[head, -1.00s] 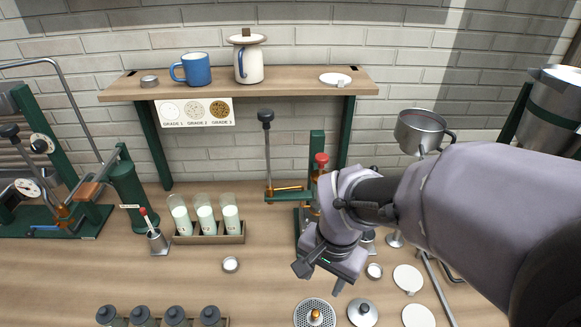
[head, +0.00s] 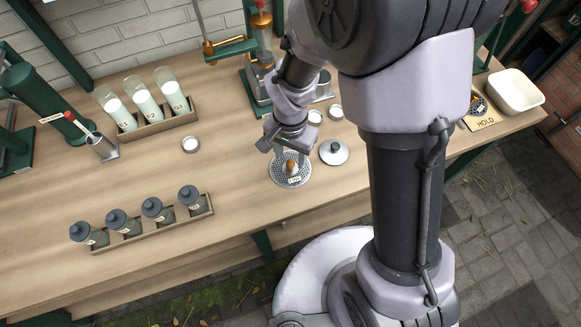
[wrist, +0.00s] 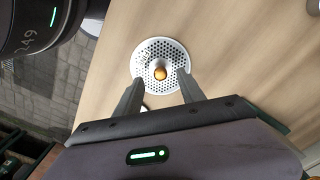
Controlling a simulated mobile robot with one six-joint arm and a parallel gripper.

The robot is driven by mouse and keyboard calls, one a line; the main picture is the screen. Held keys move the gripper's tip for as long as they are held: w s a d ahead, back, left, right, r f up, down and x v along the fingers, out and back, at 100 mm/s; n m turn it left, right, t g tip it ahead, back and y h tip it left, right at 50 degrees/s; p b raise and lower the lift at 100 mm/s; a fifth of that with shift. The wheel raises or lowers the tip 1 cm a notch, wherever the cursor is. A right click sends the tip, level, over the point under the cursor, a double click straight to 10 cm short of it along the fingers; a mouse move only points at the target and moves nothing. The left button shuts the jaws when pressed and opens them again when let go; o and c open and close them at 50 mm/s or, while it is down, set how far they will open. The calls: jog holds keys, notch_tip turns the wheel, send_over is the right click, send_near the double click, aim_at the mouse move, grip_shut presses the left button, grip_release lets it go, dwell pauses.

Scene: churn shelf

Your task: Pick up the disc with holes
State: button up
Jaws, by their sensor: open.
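The disc with holes (head: 290,172) lies flat on the wooden bench in the head view, near the front edge. It is a pale round plate with many small holes and an orange-brown knob at its centre. In the wrist view the disc (wrist: 150,52) is ahead of my gripper, with the knob (wrist: 160,73) between the lines of the two fingers. My gripper (wrist: 157,84) is open and empty, its fingertips over the near part of the disc. In the head view my gripper (head: 291,150) is just above the knob; whether it touches cannot be told.
A lidded metal disc (head: 334,152) lies close to the right. A small round dish (head: 190,144) sits to the left. A rack with several dark-capped jars (head: 153,210) stands front left, and a rack of milk bottles (head: 147,108) behind it.

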aim_at(290, 166)
notch_tip(290, 166, down, 3)
jog(key=shift+w+r+b, duration=0.1)
jog(key=shift+b, duration=0.25)
jog(key=shift+r, duration=0.1)
jog(key=shift+c, duration=0.7)
grip_shut()
jog(key=shift+r, duration=0.1)
